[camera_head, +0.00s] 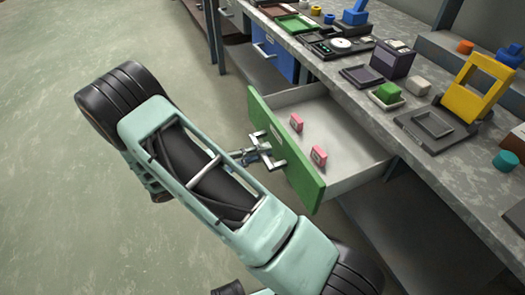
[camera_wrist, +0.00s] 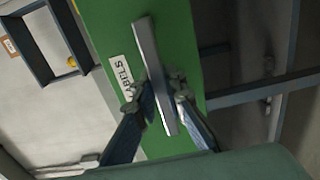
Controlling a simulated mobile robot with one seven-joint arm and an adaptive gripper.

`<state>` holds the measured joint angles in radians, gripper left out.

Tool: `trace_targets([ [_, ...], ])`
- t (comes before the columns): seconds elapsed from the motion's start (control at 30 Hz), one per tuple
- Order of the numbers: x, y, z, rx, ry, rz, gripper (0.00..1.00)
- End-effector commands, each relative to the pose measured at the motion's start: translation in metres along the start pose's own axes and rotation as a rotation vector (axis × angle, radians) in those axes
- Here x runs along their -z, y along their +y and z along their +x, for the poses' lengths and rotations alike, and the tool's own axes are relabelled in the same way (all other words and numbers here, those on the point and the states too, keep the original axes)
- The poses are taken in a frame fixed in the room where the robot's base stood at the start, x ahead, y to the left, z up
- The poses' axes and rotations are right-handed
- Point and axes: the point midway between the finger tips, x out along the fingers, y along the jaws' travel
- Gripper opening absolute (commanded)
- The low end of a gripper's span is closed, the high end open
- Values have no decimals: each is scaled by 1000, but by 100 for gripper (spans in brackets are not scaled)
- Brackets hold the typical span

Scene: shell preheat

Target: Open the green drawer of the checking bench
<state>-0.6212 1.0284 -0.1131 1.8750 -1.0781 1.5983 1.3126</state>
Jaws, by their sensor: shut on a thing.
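The green drawer (camera_head: 288,150) of the checking bench (camera_head: 385,115) stands pulled well out. Two small pink blocks lie inside it, one at the back left (camera_head: 296,122) and one nearer the front (camera_head: 319,155). My gripper (camera_head: 262,158) is at the drawer's outer face. In the wrist view the gripper (camera_wrist: 163,100) has its fingers on either side of the metal bar handle (camera_wrist: 155,75), shut on it.
A blue drawer (camera_head: 272,52), closed, is farther along the bench. Grey floor (camera_head: 60,230) to the left is clear.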

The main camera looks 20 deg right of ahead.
Motion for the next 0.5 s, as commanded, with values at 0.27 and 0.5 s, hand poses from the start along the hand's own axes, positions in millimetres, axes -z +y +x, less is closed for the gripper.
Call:
trace_targets([
  [0.27, 0, 0, 0, 0, 0, 0, 29],
  [0.5, 0, 0, -1, 0, 1, 1, 29],
])
